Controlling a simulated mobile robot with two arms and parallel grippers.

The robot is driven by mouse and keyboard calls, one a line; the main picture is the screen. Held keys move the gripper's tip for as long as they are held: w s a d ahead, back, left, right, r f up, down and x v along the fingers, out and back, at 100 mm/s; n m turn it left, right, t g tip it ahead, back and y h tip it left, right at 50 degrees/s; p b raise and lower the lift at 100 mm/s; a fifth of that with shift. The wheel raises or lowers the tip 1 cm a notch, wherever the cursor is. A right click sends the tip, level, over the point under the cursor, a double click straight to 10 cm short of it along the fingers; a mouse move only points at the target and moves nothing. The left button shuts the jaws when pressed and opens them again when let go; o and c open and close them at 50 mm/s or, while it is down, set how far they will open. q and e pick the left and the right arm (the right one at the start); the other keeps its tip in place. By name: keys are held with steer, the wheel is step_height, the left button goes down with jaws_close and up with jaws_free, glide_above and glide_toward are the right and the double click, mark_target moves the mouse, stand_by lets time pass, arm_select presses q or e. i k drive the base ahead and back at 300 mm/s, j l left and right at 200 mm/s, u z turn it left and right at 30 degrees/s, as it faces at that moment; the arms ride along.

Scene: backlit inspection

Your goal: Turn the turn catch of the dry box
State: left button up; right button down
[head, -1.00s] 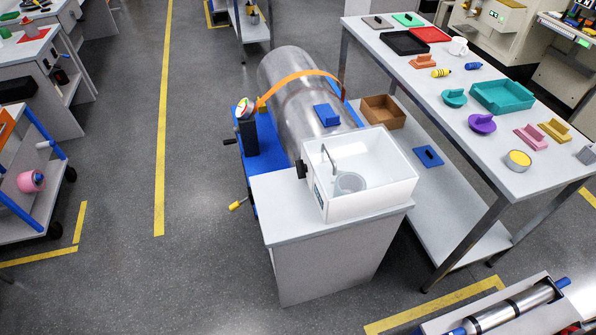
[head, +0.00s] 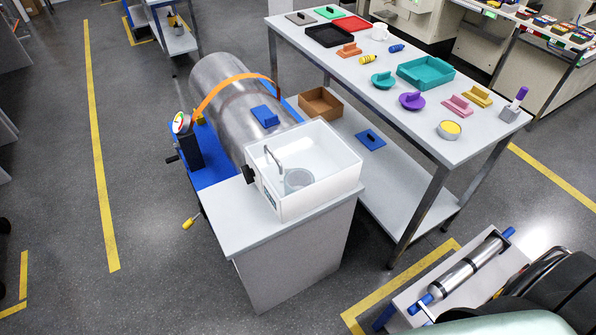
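The dry box appears to be the white box (head: 316,192) on top of a grey-white cabinet (head: 292,250) in the middle of the head view. Inside it I see a clear beaker-like cup (head: 297,180) and a thin bent metal rod (head: 272,158). A small black part, which looks like the turn catch (head: 249,174), sticks out at the box's left side. Its exact turn angle is too small to tell. Neither of my grippers is in view.
A large metal cylinder (head: 222,95) on a blue base stands behind the cabinet. A long table (head: 385,100) with trays and coloured parts stands to the right. A roller on a stand (head: 465,268) is at the lower right.

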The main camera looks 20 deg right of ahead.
mark_target(248, 173)
steer(key=i+j+z, duration=0.1)
steer(key=z, duration=0.35)
steer(key=i+j+z, duration=0.1)
steer(key=j+z, duration=0.15)
steer(key=z, duration=0.25)
steer(key=j+z, duration=0.2)
steer(key=z, duration=0.25)
steer(key=j+z, duration=0.25)
steer(key=z, duration=0.2)
